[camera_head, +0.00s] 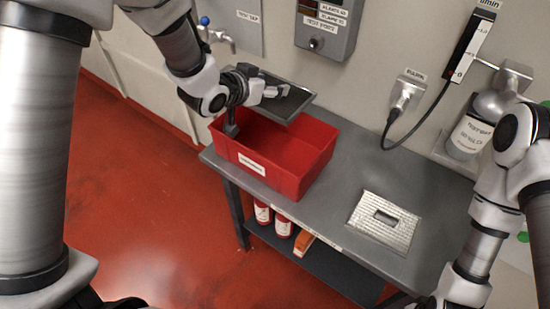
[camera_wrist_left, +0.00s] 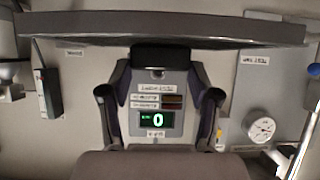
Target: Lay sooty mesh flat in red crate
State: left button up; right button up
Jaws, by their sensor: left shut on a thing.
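The sooty mesh (camera_head: 294,107) is a dark grey flat panel with a lighter rim, tilted in the air above the back of the red crate. My left gripper (camera_head: 275,92) is shut on its edge. In the left wrist view the mesh (camera_wrist_left: 220,30) shows nearly edge-on as a long dark bar across the top, in front of the fingers of my left gripper (camera_wrist_left: 160,85). The red crate (camera_head: 268,168) stands on the left end of the grey bench, with a white label on its front; its visible inside looks empty. My right gripper is out of the picture.
A silver plate with a dark slot (camera_head: 384,221) lies on the grey bench (camera_head: 335,205). Red-and-white containers (camera_head: 284,226) stand on the shelf below. A wall box (camera_head: 328,27), a tap (camera_head: 217,36) and a socket with a cable (camera_head: 405,95) are behind.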

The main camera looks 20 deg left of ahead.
pick_arm(q)
notch_tip(320, 180, down, 16)
jog(key=b, duration=0.3)
jog(key=shift+r, duration=0.15)
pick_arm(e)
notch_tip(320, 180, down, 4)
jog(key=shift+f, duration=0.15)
pick_arm(q)
jog(key=shift+w+f+b, duration=0.1)
jog(key=shift+f+b, duration=0.35)
jog(key=shift+f, duration=0.2)
jog(key=o, duration=1.5)
jog(key=shift+s, duration=0.2)
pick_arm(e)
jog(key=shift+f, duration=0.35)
pick_arm(q)
jog(key=shift+o, duration=0.2)
